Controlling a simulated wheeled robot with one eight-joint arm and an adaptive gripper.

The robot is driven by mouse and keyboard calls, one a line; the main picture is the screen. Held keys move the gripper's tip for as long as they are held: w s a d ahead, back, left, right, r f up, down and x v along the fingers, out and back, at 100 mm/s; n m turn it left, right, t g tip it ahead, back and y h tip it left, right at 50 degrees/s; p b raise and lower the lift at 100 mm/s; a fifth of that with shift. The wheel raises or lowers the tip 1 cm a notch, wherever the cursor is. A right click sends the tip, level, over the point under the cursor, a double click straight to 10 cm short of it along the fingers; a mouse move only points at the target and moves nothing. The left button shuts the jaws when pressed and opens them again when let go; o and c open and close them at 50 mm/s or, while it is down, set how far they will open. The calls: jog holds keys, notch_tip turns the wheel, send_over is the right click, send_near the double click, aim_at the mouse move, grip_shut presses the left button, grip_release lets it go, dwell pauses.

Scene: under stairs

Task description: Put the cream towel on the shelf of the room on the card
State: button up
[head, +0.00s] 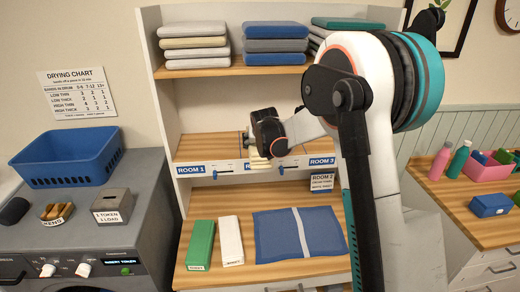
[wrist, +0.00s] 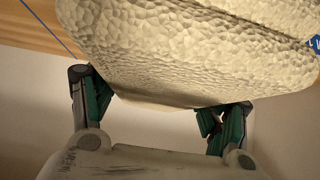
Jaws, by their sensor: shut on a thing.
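The cream towel (wrist: 190,60) is large and close in the wrist view, between the two fingers of my gripper (wrist: 160,105), which is shut on it. In the head view my gripper (head: 256,148) is at the middle of the lower shelf (head: 200,148), and a small part of the towel (head: 258,162) shows below it, at the shelf's front edge. I cannot tell whether the towel touches the shelf. The card (head: 322,183) below the shelf reads ROOM 2.
Folded towel stacks (head: 276,45) fill the upper shelf. A blue mat (head: 275,235), a green box (head: 201,243) and a white box (head: 230,240) lie on the counter below. A blue basket (head: 68,160) stands on the washer at left. My arm hides the right side of the shelf.

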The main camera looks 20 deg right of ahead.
jog(key=w, duration=0.4)
jog(key=w+d, duration=0.1)
jog(key=w, duration=0.3)
jog(key=w+d+b, duration=0.1)
jog(key=w, duration=0.3)
jog(key=shift+w+d+f, duration=0.2)
jog(key=shift+f, duration=0.1)
jog(key=shift+w+f+b, duration=0.3)
jog(key=shift+f+b, duration=0.35)
jog(key=shift+f, duration=0.1)
jog(key=shift+f+b, duration=0.3)
jog(key=shift+f, duration=0.15)
jog(key=shift+s+f, duration=0.1)
jog(key=shift+f, duration=0.2)
jog(key=o, duration=1.6)
jog(key=shift+r, duration=0.15)
